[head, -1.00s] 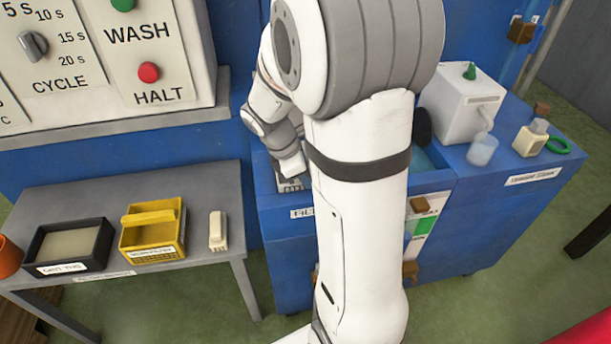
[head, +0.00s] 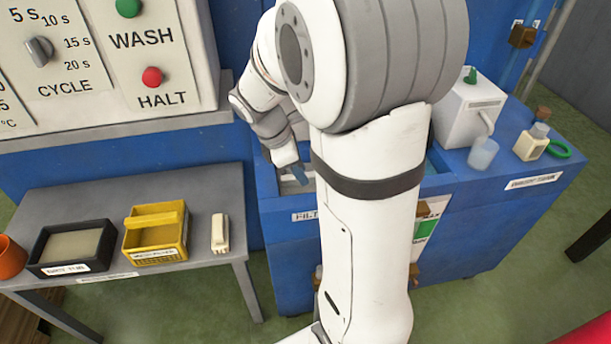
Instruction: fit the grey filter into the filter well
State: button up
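The filter well (head: 303,215) is an opening in the blue cabinet, with a label starting "FILT" on its front; my arm covers the label's right end. My gripper (head: 294,178) points down into the left part of this opening. Its fingertips are small and partly hidden, so I cannot tell whether they are open or shut. A pale grey patch shows beside and below the fingers inside the opening. It may be the grey filter, but too little of it shows to tell, nor whether it is held or seated.
A grey table (head: 200,187) at left carries a black tray (head: 38,254), a yellow basket (head: 155,235), a small cream block (head: 220,233) and an orange pot (head: 10,252). On the cabinet's right stand a white dispenser (head: 466,110), a clear cup (head: 483,153) and a bottle (head: 532,144).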

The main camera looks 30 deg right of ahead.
jog(key=v, duration=0.3)
dwell(0.5)
jog(key=s+a+r+m+t+y+p, duration=0.3)
jog(key=s+a+r+m+p, duration=0.5)
jog(key=s+r+m, duration=0.4)
jog(key=s+m+y+p, duration=0.1)
jog(key=m, duration=0.1)
jog(key=shift+a+m+t, duration=0.15)
jog(key=shift+m+t, duration=0.15)
jog(key=shift+t, duration=0.1)
jog(key=shift+s, duration=0.1)
